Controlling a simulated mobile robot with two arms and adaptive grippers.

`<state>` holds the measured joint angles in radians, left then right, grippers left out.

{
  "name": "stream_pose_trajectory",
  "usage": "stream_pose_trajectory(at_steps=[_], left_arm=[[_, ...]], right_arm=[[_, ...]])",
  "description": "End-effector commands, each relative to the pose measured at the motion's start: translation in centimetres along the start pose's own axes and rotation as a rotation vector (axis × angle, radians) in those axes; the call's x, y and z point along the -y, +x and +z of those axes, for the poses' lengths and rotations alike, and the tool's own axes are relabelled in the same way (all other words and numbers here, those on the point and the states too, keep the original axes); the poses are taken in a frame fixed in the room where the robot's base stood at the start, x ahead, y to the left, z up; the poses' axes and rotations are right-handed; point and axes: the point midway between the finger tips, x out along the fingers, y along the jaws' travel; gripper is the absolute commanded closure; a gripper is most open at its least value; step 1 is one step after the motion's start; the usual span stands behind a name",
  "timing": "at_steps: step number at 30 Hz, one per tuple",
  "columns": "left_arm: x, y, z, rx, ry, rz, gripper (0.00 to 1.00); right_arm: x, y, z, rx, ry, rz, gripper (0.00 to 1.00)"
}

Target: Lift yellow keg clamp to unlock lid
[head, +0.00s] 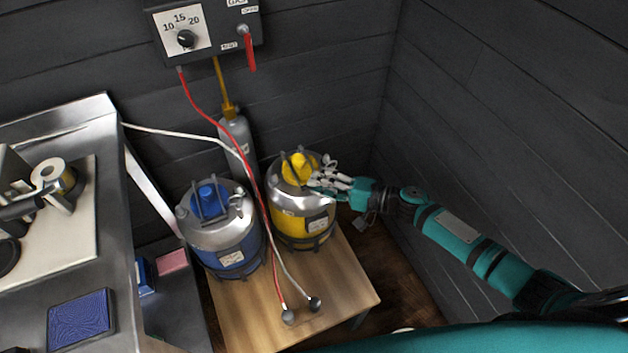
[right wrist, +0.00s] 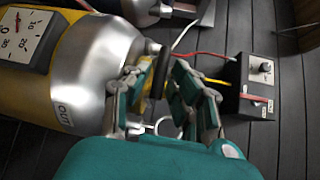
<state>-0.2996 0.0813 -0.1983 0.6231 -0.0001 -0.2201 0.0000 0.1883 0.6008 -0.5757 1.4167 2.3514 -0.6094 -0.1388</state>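The yellow keg (head: 290,222), a silver-topped keg with a yellow lower body, stands on the wooden table. Its yellow clamp (head: 298,168) sits on the lid between dark handle bars. My right gripper (head: 322,180) is at the right side of the clamp, coming in from the right. In the right wrist view the keg (right wrist: 85,65) lies sideways in the picture, and the fingers (right wrist: 165,95) are spread apart around part of the yellow clamp and a dark bar (right wrist: 162,72). The fingers partly hide the clamp, and contact is unclear. My left gripper is not in view.
A blue keg (head: 228,238) stands left of the yellow one. A grey gas cylinder (head: 236,135) is behind them. Red and white hoses run down to two dark couplers on the wooden table (head: 245,315). A control box (head: 208,30) hangs on the wall. A metal counter is at left.

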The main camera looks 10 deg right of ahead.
Motion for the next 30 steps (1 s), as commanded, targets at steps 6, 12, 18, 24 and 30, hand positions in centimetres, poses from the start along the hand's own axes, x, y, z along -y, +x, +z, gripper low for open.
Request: stream_pose_trajectory(at_steps=[6, 12, 18, 24, 30], left_arm=[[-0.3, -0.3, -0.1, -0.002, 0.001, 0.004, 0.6], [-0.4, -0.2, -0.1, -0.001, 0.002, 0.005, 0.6], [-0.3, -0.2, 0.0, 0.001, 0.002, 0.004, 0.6], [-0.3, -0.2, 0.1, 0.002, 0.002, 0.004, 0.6], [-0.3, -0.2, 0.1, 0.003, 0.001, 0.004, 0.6]], right_arm=[[0.0, 1.6, 0.0, 0.0, 0.0, 0.0, 0.77], [-0.1, 1.8, 0.0, 0.0, 0.0, 0.001, 0.77], [0.0, 1.7, 0.0, 0.0, 0.0, 0.001, 0.93], [-0.1, 1.7, 0.0, 0.0, 0.0, 0.002, 1.0], [-0.2, 1.7, 0.0, 0.0, 0.0, 0.003, 1.0]])
